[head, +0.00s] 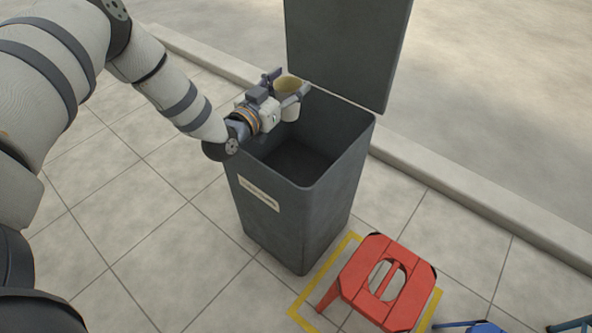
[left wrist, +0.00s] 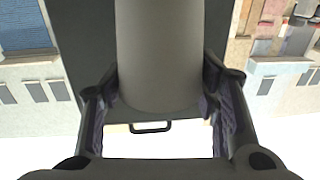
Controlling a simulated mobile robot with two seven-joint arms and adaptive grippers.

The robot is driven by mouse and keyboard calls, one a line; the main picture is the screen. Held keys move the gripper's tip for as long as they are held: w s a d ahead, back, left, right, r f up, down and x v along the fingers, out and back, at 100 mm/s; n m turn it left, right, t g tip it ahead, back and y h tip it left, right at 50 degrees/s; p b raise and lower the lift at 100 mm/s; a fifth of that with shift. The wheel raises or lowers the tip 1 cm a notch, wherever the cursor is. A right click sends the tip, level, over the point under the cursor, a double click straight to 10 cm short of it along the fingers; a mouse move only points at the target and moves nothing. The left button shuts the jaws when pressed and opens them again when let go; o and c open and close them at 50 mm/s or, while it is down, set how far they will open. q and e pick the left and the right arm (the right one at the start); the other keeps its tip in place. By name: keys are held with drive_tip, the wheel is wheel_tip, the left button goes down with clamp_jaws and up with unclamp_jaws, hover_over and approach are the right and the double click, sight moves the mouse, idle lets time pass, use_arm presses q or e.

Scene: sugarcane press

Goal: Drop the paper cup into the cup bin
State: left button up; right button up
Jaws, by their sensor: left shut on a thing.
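The paper cup (head: 290,112) is pale outside and tan inside, with its mouth facing up. My left gripper (head: 286,88) is shut on it. In the left wrist view the cup (left wrist: 160,55) fills the middle, between the two dark fingers (left wrist: 160,100). The cup bin (head: 305,225) is a dark grey box with a pale label on its front and its lid (head: 345,45) standing open at the back. In the head view the gripper and cup overlap the bin's back left part of the opening. Their exact height above the rim is hard to tell. My right gripper is not in view.
A red stool (head: 388,281) stands in front right of the bin, within a yellow floor outline (head: 305,299). Blue items (head: 484,327) show at the bottom right edge. A kerb (head: 450,188) runs behind the bin. The tiled floor left of the bin is clear.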

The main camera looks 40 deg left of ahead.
sight(283, 111)
use_arm(q)
wheel_tip(283, 111, down, 6)
drive_tip(key=b, duration=0.5)
drive_tip(key=shift+f, duration=0.1)
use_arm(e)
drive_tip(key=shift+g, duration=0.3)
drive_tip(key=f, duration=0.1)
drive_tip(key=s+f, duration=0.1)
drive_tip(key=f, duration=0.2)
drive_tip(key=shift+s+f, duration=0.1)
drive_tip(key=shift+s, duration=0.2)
use_arm(q)
drive_tip(key=shift+r, duration=0.2)
drive_tip(key=o, duration=0.9)
wheel_tip(283, 111, up, 10)
